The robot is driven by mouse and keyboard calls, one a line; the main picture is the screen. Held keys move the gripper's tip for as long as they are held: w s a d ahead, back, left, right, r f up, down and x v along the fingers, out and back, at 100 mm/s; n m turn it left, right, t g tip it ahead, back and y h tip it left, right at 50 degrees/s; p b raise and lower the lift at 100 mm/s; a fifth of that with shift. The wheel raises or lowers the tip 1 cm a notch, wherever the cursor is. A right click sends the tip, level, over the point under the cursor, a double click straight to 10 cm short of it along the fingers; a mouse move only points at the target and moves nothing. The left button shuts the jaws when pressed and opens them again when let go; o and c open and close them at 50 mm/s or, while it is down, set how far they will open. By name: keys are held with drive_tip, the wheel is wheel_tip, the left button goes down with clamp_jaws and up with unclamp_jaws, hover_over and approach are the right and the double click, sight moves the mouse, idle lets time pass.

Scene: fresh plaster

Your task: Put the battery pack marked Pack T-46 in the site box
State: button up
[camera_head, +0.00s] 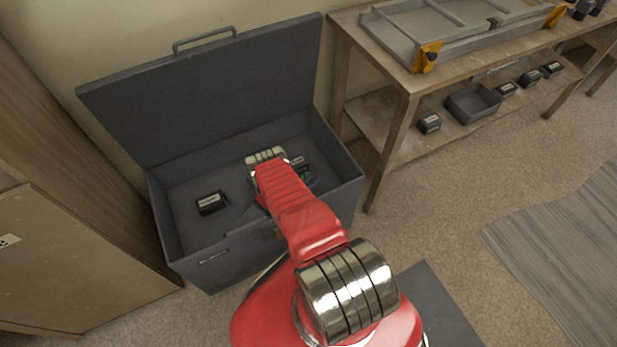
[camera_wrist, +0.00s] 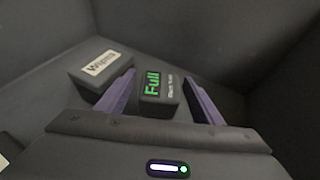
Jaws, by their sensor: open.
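The site box (camera_head: 345,165) stands open against the wall, its dark lid (camera_head: 215,90) raised. My red arm reaches into it. In the wrist view my gripper (camera_wrist: 160,84) is open, with one purple finger on each side of a dark battery pack (camera_wrist: 158,98). The pack has a green "Full" display and a small label, too small to read surely. It appears to be on the box floor, between the fingers. Its green display also shows beside my arm in the head view (camera_head: 306,178). Any contact with the fingers is unclear.
A dark case labelled Wipes (camera_wrist: 100,72) lies close beside the left finger. A dark labelled case (camera_head: 211,203) lies at the left in the box. A wooden workbench (camera_head: 400,88) on the right holds several dark packs and a grey tray (camera_head: 474,103) on its lower shelf.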

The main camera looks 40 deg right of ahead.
drive_tip(key=shift+v, duration=2.3)
drive_tip(key=shift+r, duration=0.15)
drive_tip(key=w+r+m+g, duration=0.1)
drive_tip(key=w+r+m, duration=0.3)
drive_tip(key=r, duration=0.7)
wheel_tip(320, 180, up, 35)
drive_tip(key=m+g+y, duration=0.2)
drive_tip(key=m+y, duration=0.2)
drive_tip(key=m, duration=0.4)
hover_over(304, 180)
drive_tip(key=w+a, duration=0.6)
drive_tip(key=a, duration=0.4)
drive_tip(key=s+a+r+m+t+y, duration=0.1)
drive_tip(key=s+a+r+m+y, duration=0.1)
drive_tip(key=s+a+r, duration=0.5)
drive_tip(key=s+a+r+m+t+y, duration=0.25)
drive_tip(key=a+r, duration=0.25)
drive_tip(key=r, duration=0.4)
drive_tip(key=s+a+r+m+t+y, duration=0.1)
drive_tip(key=s+a+r+t+y, duration=0.1)
drive_tip(key=s+a, duration=0.5)
drive_tip(key=s+a+r+m+t+y, duration=0.1)
drive_tip(key=s+a+r+t+y, duration=0.1)
drive_tip(key=s+a+r, duration=0.3)
drive_tip(key=s+a+y, duration=0.1)
drive_tip(key=s+a, duration=0.1)
drive_tip(key=s, duration=0.2)
drive_tip(key=shift+a+r, duration=0.15)
drive_tip(key=shift+r, duration=0.1)
